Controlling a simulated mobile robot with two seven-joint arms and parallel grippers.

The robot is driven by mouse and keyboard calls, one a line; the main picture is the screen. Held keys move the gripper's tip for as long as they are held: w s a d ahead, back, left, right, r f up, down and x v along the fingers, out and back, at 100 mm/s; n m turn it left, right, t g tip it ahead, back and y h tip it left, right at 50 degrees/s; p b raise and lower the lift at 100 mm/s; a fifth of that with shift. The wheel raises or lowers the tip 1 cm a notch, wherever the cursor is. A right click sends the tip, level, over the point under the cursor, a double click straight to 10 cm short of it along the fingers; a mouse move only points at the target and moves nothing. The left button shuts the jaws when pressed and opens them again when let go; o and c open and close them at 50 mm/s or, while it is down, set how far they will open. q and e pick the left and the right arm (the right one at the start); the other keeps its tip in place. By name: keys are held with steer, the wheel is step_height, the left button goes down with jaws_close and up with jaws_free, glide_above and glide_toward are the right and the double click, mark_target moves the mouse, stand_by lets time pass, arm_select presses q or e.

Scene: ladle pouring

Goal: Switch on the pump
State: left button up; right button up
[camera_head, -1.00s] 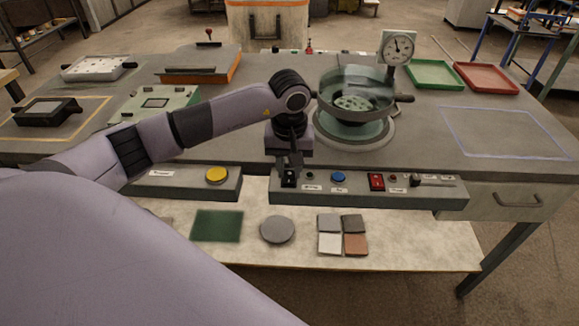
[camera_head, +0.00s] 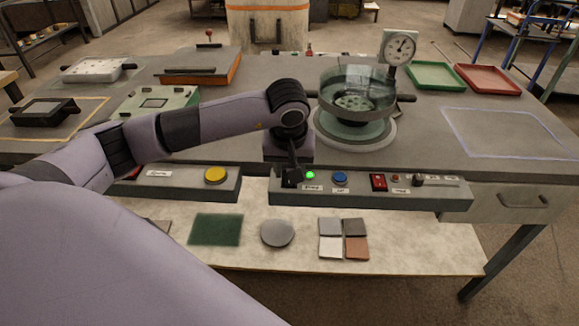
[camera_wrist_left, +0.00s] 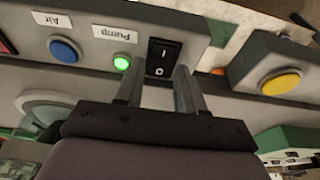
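The pump switch is a black rocker marked I and O (camera_wrist_left: 163,57) on the grey control panel (camera_head: 440,199). The lamp beside it, next to the Pump label (camera_wrist_left: 120,37), glows green (camera_wrist_left: 122,63); the lit lamp also shows in the head view (camera_head: 310,175). My left gripper (camera_wrist_left: 158,82) has its two fingers parted, one on each side of the rocker's near end, with nothing between them. In the head view my left gripper (camera_head: 292,178) is at the panel's left end and hides the rocker. My right gripper is not in view.
A blue Air button (camera_head: 340,178) and a red switch (camera_head: 378,181) lie further right on the panel. A yellow button (camera_head: 216,175) is on the separate left panel. The glass vessel (camera_head: 355,95) and dial gauge (camera_head: 399,47) stand behind.

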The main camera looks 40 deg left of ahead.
arm_select(q)
steer(key=shift+r, duration=0.1)
steer(key=v, duration=0.7)
stand_by(0.4)
